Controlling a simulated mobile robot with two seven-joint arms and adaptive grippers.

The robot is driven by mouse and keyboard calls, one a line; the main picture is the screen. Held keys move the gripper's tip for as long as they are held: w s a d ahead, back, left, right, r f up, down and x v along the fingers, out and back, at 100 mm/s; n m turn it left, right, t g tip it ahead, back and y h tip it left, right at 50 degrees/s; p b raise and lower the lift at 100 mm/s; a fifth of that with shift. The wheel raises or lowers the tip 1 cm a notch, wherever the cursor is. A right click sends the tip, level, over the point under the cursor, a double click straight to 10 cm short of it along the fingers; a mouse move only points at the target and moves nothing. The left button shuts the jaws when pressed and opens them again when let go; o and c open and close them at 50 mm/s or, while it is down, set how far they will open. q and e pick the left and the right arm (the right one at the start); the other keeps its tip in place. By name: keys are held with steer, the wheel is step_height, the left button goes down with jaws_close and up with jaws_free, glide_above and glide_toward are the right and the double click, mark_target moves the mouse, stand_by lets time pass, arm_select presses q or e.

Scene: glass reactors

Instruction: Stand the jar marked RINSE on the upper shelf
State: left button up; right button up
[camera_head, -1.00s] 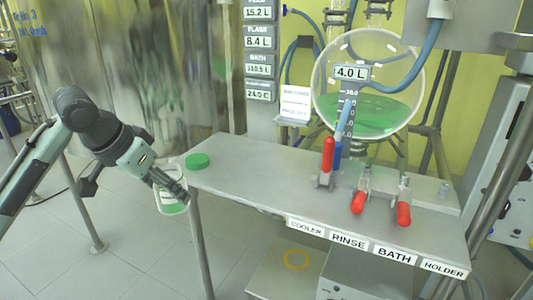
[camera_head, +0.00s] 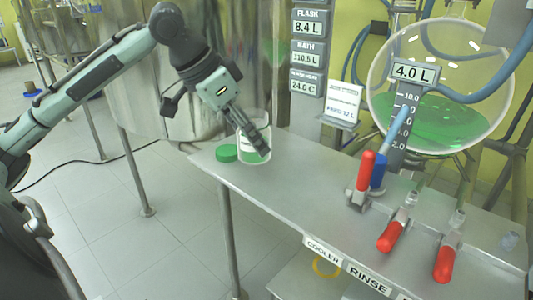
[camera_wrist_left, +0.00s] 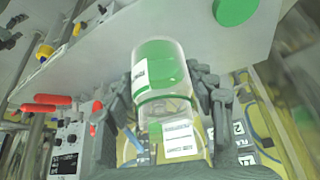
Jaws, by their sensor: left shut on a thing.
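A clear jar (camera_head: 247,149) with green liquid and a white label is in my left gripper (camera_head: 261,147). In the head view it is upright or nearly so, at the back left part of the upper shelf (camera_head: 290,176). I cannot tell whether its base touches the shelf. In the left wrist view the jar (camera_wrist_left: 161,75) sits between the fingers of the left gripper (camera_wrist_left: 172,100), and its label print is too small to read. The fingers hide part of the jar in the head view. My right gripper is not in view.
A green lid (camera_head: 227,153) lies on the shelf just left of the jar. Red-handled valves (camera_head: 365,172) stand to the right, near a round glass flask (camera_head: 440,90) of green liquid. The shelf between jar and valves is clear. A yellow ring (camera_head: 326,265) lies lower down.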

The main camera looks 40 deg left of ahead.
mark_target(265, 161)
arm_select(q)
steer(key=shift+w+d+f+p, duration=0.25)
steer(key=shift+w+d+f, duration=0.15)
steer(key=shift+d, duration=0.2)
steer(key=shift+w+d+f+p, duration=0.25)
steer(key=shift+w+d+f, duration=0.15)
steer(key=shift+d, duration=0.15)
steer(key=shift+d+f, duration=0.1)
steer(key=shift+f, duration=0.1)
steer(key=shift+f+b, duration=0.55)
steer(key=shift+f, duration=1.3)
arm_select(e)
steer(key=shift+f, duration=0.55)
arm_select(q)
steer(key=shift+f, duration=0.2)
steer(key=o, duration=1.3)
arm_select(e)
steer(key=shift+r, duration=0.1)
